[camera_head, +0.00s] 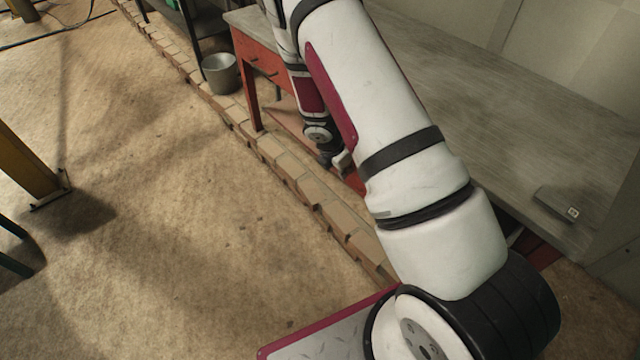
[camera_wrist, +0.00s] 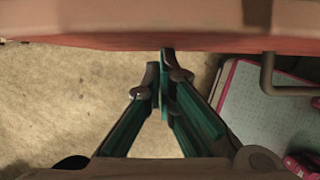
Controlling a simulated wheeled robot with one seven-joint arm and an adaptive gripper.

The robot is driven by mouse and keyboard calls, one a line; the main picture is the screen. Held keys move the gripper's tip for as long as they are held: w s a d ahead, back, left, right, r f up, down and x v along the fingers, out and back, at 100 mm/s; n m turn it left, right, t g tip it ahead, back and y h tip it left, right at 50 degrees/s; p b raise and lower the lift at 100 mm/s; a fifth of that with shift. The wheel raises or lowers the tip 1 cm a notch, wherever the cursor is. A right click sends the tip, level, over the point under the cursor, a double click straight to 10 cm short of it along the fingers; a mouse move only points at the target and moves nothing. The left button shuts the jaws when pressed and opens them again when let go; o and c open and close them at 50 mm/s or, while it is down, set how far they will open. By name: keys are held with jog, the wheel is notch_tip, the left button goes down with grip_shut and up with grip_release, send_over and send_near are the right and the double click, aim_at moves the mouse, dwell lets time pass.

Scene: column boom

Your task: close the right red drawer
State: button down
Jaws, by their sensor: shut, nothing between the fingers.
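A red drawer front (camera_wrist: 190,42) spans the top of the wrist view, with a bent metal handle (camera_wrist: 287,90) at its right. My gripper (camera_wrist: 165,72) is shut and empty, its fingertips at or very near the lower edge of this front, left of the handle. I cannot tell whether they touch. In the head view, the workbench (camera_head: 480,110) has a red front with handles at its left part (camera_head: 262,68). My arm covers most of the front, including the right drawer, so how far it stands open is hidden. The fingertips cannot be made out there.
A row of bricks (camera_head: 300,180) runs along the floor before the workbench. A metal pot (camera_head: 221,73) stands beyond its left end. A small grey box (camera_head: 557,203) lies on the top's right end. A yellow post (camera_head: 25,165) stands at left. The floor between is open.

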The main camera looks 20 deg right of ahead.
jog(key=w+d+b, duration=0.1)
jog(key=d, duration=0.3)
jog(key=w+d+b, duration=0.1)
jog(key=d, duration=0.4)
jog(key=w+d+b, duration=0.1)
jog(key=d, duration=0.3)
jog(key=shift+w+d, duration=0.35)
